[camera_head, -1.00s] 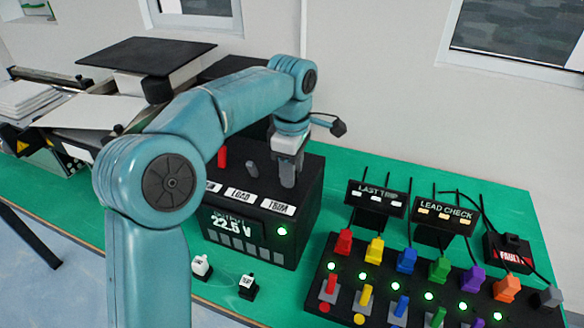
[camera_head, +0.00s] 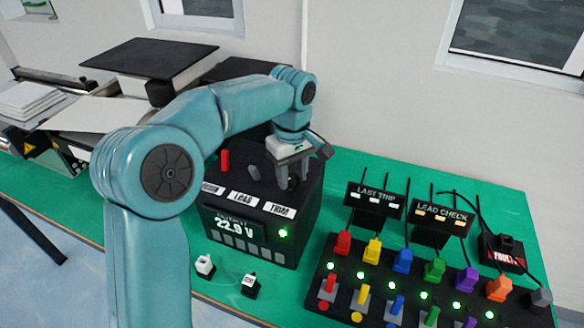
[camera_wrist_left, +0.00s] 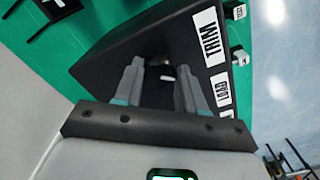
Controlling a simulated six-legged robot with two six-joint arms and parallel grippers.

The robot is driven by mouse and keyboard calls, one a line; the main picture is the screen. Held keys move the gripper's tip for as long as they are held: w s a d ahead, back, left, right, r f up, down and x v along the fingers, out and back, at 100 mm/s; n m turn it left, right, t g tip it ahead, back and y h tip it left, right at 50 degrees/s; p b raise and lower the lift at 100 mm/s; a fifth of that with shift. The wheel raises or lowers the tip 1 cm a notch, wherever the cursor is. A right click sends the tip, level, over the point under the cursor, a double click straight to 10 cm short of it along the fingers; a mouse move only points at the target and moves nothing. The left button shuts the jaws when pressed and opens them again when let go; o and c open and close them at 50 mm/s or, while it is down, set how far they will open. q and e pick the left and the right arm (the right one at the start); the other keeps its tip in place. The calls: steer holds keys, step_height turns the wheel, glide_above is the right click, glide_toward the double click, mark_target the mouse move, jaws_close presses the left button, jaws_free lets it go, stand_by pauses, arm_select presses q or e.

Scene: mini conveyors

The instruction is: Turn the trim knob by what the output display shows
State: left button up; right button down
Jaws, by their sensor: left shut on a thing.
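The power box (camera_head: 308,215) is black, with a lit output display (camera_head: 235,224) on its front that reads about 22.9 V. A green light (camera_head: 283,233) glows beside it. The TRIM label (camera_head: 280,210) is on the top front edge; it also shows in the left wrist view (camera_wrist_left: 209,38). My left gripper (camera_head: 291,184) points down behind this label and is shut on the trim knob. The knob is mostly hidden between the fingers, which also show in the left wrist view (camera_wrist_left: 163,72). My right gripper is not in view.
A red knob (camera_head: 224,160) and a grey knob (camera_head: 254,173) stand left of my gripper. Two small plugs lie in front of the box. A panel of coloured plugs and switches and the LAST TRIP (camera_head: 376,193) and LEAD CHECK (camera_head: 443,212) signs are to the right.

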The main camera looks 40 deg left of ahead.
arm_select(q)
steer(key=m+p, duration=0.1)
steer(key=m, duration=0.2)
steer(key=shift+s+r+m, duration=0.1)
steer(key=shift+m, duration=0.2)
steer(key=m+p, duration=0.1)
steer(key=m, duration=0.3)
steer(key=shift+m+p, duration=0.3)
steer(key=shift+p, duration=0.05)
steer(key=m+p, duration=0.1)
steer(key=m, duration=0.3)
steer(key=shift+a, duration=0.15)
steer(key=shift+m+p, duration=0.55)
steer(key=shift+m, duration=1.55)
steer(key=shift+a, duration=0.1)
steer(key=shift+s, duration=0.1)
steer(key=o, duration=1.1)
